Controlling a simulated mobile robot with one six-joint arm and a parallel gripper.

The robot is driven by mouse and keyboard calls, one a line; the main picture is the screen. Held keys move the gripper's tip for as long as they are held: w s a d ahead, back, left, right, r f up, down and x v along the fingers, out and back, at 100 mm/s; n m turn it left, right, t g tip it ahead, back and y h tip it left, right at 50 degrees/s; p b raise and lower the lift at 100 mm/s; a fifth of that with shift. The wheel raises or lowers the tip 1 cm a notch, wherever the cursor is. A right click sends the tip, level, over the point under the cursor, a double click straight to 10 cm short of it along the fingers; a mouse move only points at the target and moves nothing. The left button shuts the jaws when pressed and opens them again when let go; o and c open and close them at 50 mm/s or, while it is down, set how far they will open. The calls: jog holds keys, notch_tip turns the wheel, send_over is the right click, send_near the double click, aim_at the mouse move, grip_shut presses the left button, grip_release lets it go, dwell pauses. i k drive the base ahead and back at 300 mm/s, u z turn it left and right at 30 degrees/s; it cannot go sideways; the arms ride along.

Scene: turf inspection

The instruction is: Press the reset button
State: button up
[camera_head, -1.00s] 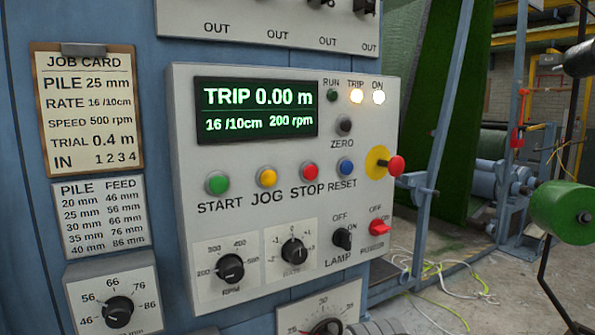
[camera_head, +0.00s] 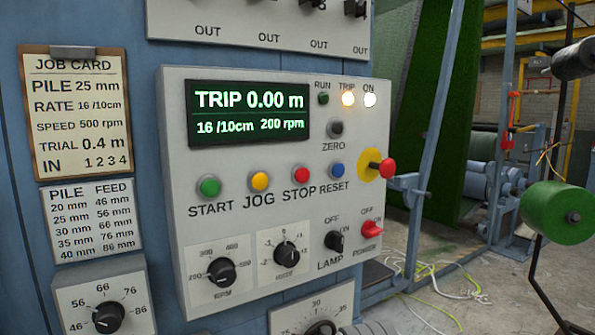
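The blue RESET button (camera_head: 337,170) sits on the grey control panel (camera_head: 230,240), at the right end of a row with the green START (camera_head: 208,187), yellow JOG (camera_head: 260,181) and red STOP (camera_head: 302,174) buttons. The display (camera_head: 248,113) reads TRIP 0.00 m, 16 /10cm and 200 rpm. The TRIP lamp (camera_head: 348,99) and ON lamp (camera_head: 370,100) are lit, and the RUN lamp (camera_head: 323,99) is dark. My gripper is not in view.
A red mushroom button (camera_head: 387,168) on a yellow disc sticks out right of RESET. The ZERO button (camera_head: 336,129) is above it. Knobs and switches fill the lower panel. A green spool (camera_head: 558,213) stands at the right. Loose cables lie on the floor.

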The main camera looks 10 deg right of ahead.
aim_at(337, 170)
jog(key=z, duration=1.5)
jog(key=k, duration=0.35)
jog(key=u, duration=0.4)
